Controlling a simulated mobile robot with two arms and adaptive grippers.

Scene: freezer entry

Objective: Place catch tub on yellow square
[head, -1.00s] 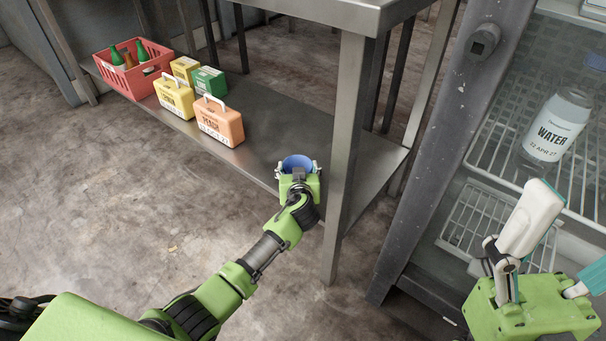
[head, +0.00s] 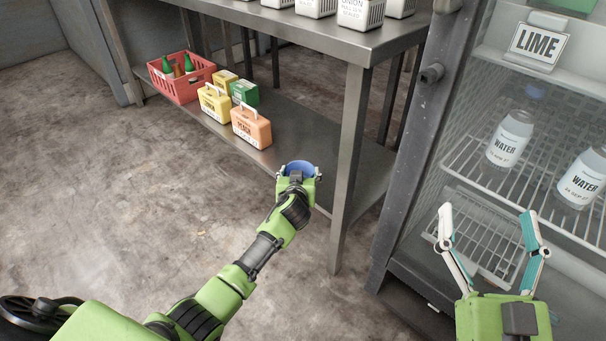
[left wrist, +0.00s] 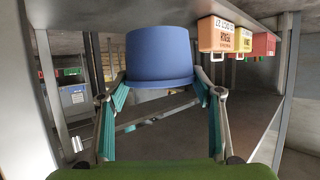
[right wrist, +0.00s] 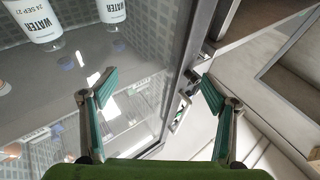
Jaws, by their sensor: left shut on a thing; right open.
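The blue tub (head: 299,168), which I take as the catch tub, is in my left gripper (head: 298,176). That gripper is shut on it near the front edge of the steel table's lower shelf. In the left wrist view the tub (left wrist: 160,57) sits between the two fingers and appears upside down. My right gripper (head: 488,213) is open and empty in front of the fridge. Its spread fingers also show in the right wrist view (right wrist: 152,85). I see no yellow square in any view.
The lower shelf (head: 310,150) carries a red crate (head: 172,90) of bottles and several boxes, including an orange one (head: 252,128). A table leg (head: 350,170) stands right of the tub. Water bottles (head: 510,138) stand on a fridge rack. Floor at left is clear.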

